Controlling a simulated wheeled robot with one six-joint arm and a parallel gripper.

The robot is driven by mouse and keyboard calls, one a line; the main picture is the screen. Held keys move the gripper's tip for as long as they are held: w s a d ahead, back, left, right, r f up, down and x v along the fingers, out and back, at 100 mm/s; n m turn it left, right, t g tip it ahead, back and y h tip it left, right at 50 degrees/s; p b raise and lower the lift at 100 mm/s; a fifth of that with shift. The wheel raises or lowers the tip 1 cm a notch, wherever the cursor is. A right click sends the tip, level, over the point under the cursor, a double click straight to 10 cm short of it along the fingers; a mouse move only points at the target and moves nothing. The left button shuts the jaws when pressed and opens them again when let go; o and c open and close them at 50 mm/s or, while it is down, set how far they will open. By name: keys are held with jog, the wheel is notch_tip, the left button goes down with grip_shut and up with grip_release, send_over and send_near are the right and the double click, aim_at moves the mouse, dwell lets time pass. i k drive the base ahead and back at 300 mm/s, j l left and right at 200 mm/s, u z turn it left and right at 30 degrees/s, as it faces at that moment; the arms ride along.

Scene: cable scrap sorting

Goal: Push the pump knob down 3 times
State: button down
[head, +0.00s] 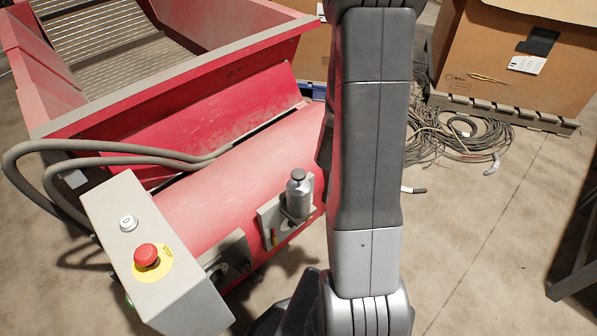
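The pump (297,197) is a small grey metal cylinder on a plate at the right end of the red machine's lower housing. Its knob (298,175) is a small dark grey cap on top and looks upright. Nothing visible touches the knob. My arm passes just right of the pump, with a gap between them in the picture. My gripper is outside the picture, so its opening and its distance from the knob are hidden.
A grey control box (150,240) with a red stop button (146,255) stands at the left front. Grey hoses (110,152) loop behind it. Tangled cables (460,138) lie on the floor by a cardboard box (510,70).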

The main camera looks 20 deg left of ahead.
aim_at(297, 174)
jog(key=i+l, duration=0.35)
jog(key=i, duration=0.15)
jog(key=u, duration=1.65)
